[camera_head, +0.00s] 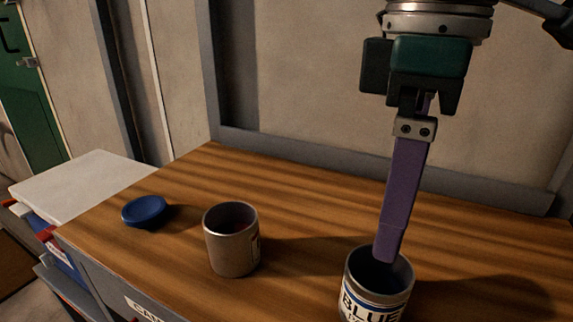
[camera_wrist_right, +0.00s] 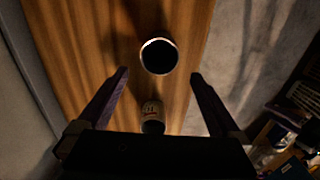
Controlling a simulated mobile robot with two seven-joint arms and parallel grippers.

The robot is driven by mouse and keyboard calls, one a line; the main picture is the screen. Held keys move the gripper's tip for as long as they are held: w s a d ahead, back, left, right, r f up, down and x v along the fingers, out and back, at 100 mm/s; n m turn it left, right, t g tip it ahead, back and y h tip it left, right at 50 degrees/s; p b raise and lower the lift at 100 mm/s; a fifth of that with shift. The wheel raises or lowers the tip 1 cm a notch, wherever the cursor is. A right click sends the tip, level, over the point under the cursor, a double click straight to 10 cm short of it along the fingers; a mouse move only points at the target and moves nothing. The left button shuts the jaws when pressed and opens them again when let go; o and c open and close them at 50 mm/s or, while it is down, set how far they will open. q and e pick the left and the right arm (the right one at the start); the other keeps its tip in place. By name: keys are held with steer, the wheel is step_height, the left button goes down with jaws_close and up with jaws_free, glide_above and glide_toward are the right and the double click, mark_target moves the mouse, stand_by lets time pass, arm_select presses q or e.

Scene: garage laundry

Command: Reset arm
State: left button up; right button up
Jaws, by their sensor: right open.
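My right gripper (camera_head: 388,254) comes down from the top right in the head view, its purple fingers seen edge-on and overlapping the mouth of a can labelled BLUE (camera_head: 375,291). In the right wrist view the fingers of the gripper (camera_wrist_right: 160,75) are spread apart with nothing held between them. A round can mouth (camera_wrist_right: 158,57) shows beyond and between the fingertips. I cannot tell whether the tips touch the can. My left gripper is not in view.
A metal can (camera_head: 232,240) and a blue round lid or dish (camera_head: 144,212) stand on the wooden worktop (camera_head: 290,190). A white-topped box (camera_head: 85,178) is at the left. A grey-framed wall panel (camera_head: 300,80) rises behind. A labelled can (camera_wrist_right: 152,117) sits near the gripper body in the wrist view.

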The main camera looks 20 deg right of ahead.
steer(key=s+a+t+y+p, duration=0.35)
steer(key=a+p, duration=0.45)
steer(key=a, duration=0.4)
steer(key=s+d+m+h+p, duration=0.4)
steer(key=s+d+m+p, duration=0.2)
steer(key=s+d, duration=0.45)
step_height(320, 180, up, 38)
steer(key=w+p, duration=0.1)
steer(key=p, duration=3.6)
steer(key=shift+w+d+y, duration=0.25)
steer(key=shift+w+y, duration=0.05)
steer(key=shift+y, duration=0.05)
